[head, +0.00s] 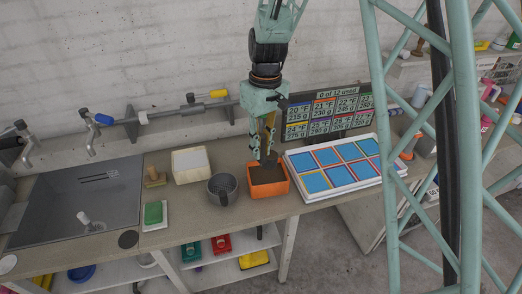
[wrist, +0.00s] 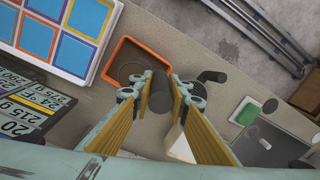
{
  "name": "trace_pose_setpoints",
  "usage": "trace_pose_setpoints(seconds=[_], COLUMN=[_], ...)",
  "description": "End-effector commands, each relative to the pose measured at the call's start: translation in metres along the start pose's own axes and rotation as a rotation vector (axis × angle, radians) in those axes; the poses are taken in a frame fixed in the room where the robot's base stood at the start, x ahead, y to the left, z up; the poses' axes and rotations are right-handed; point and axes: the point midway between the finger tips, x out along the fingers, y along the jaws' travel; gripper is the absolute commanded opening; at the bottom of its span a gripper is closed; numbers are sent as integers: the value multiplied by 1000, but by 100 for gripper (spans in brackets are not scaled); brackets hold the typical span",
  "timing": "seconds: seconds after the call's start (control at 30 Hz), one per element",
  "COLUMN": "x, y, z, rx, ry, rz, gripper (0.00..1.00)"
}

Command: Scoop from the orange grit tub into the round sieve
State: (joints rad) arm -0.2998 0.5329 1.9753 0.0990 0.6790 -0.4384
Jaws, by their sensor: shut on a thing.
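The orange grit tub (head: 270,194) stands on the bench with dark grit (head: 267,173) inside. It also shows in the wrist view (wrist: 112,62), partly behind a finger. My gripper (head: 267,153) points down over the tub, shut on a dark scoop handle (wrist: 161,97). The scoop's lower end appears to be at the grit; whether it holds any I cannot tell. A round dark grey vessel (head: 223,192), which looks like the round sieve, stands just left of the tub. In the wrist view it (wrist: 189,92) is partly hidden by my right finger. Its inside is unclear.
A white tray of blue squares (head: 330,168) lies close right of the tub, with a label board (head: 330,112) behind. A cream box (head: 190,165) stands behind the grey vessel. A green sponge (head: 153,213) and a sink (head: 75,205) are further left. The bench's front edge is close.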

Motion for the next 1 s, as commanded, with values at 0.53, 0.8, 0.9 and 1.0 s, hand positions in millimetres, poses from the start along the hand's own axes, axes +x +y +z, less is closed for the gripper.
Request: trace_pose_setpoints(seconds=[0.53,0.8,0.9,1.0], x=[-24,-36,-40,-44], y=[-2,-3,-3,-3], z=[0,0,0,1], rx=[-1,-1,-1,0], ry=[15,23,25,27], rz=[49,73,82,90], gripper=[0,0,0,0])
